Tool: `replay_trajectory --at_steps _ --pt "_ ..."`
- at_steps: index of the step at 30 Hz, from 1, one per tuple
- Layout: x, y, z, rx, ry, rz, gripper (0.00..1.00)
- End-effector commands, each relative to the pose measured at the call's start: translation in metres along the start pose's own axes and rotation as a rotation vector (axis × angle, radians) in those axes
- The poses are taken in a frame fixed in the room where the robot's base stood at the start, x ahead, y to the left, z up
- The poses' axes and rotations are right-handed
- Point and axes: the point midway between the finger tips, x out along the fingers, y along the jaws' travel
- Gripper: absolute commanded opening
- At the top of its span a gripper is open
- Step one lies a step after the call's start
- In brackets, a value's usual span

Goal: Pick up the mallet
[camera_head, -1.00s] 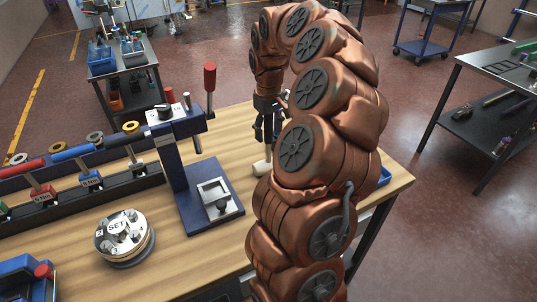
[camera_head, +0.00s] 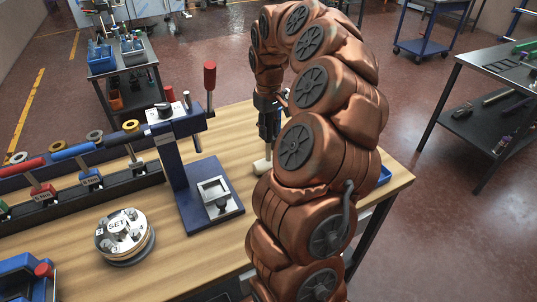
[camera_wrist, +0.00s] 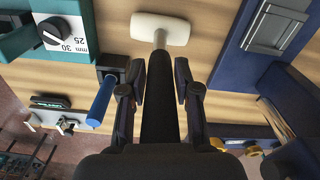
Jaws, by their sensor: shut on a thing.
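The mallet has a pale, cream head (camera_wrist: 160,28) and a black handle that runs toward the wrist camera. In the head view its pale head (camera_head: 261,167) shows low beside the blue press base, partly hidden by my arm. My gripper (camera_wrist: 160,88) has one finger on each side of the handle and is shut on it. In the head view my gripper (camera_head: 268,137) points down above the mallet head. Whether the head touches the table is hard to tell.
A blue arbor press (camera_head: 178,165) with a red-tipped lever stands just left of my gripper. A round dial labelled SET (camera_head: 123,236) and a rack of rolls and tools (camera_head: 75,175) lie further left. A blue-handled tool (camera_wrist: 101,103) is close by in the wrist view.

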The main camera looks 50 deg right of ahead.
Motion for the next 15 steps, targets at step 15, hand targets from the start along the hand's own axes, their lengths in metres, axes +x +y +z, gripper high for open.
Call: replay_trajectory --at_steps 15 --pt "-0.018 0.001 -0.002 0.002 0.006 0.004 0.00"
